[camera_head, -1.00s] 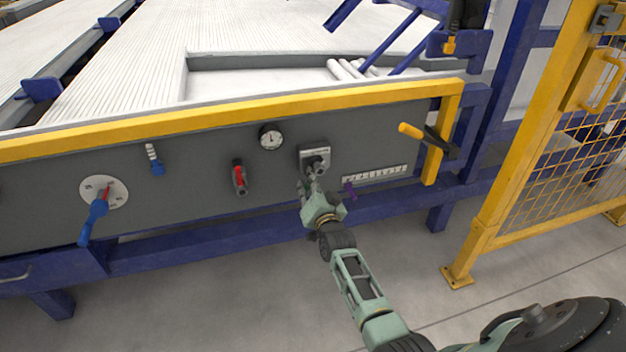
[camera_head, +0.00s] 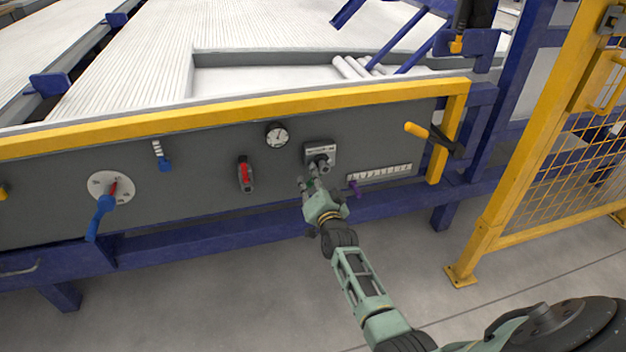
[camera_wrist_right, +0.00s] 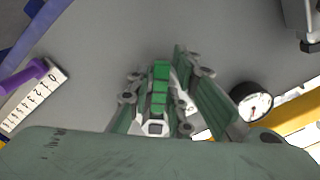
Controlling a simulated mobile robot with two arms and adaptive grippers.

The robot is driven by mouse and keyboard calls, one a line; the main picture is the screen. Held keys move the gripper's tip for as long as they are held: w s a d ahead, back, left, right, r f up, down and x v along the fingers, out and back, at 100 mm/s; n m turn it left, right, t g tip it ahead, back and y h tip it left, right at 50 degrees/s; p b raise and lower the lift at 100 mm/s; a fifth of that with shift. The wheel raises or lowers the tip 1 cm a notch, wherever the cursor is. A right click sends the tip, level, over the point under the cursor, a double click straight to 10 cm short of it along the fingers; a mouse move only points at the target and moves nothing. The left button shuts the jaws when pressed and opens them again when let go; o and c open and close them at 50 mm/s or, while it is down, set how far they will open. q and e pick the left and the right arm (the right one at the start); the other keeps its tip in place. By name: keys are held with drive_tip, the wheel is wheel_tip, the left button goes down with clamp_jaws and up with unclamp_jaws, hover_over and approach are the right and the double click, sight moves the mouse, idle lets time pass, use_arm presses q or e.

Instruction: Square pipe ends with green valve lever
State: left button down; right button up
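The green valve lever (camera_wrist_right: 160,85) stands out from the grey panel (camera_head: 200,212) in the right wrist view, with a pale base at its near end. My right gripper (camera_head: 309,184) is at the panel, just below a grey box with a dark knob (camera_head: 320,160). Its two fingers are spread on either side of the lever, and gaps seem to show between them and it. In the head view the gripper hides the lever. White pipes (camera_head: 120,72) lie in a wide layer behind the yellow rail. My left gripper is out of view.
The panel also carries a blue lever (camera_head: 103,207), a red lever (camera_head: 245,173), a round gauge (camera_head: 277,135), a purple lever (camera_head: 354,187) by a white scale (camera_head: 380,173), and a yellow-handled lever (camera_head: 416,130). A yellow mesh fence (camera_head: 535,165) stands at the right. The floor in front is clear.

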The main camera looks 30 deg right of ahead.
drive_tip(key=shift+o, duration=0.7)
drive_tip(key=v, duration=1.2)
drive_tip(key=shift+r, duration=0.1)
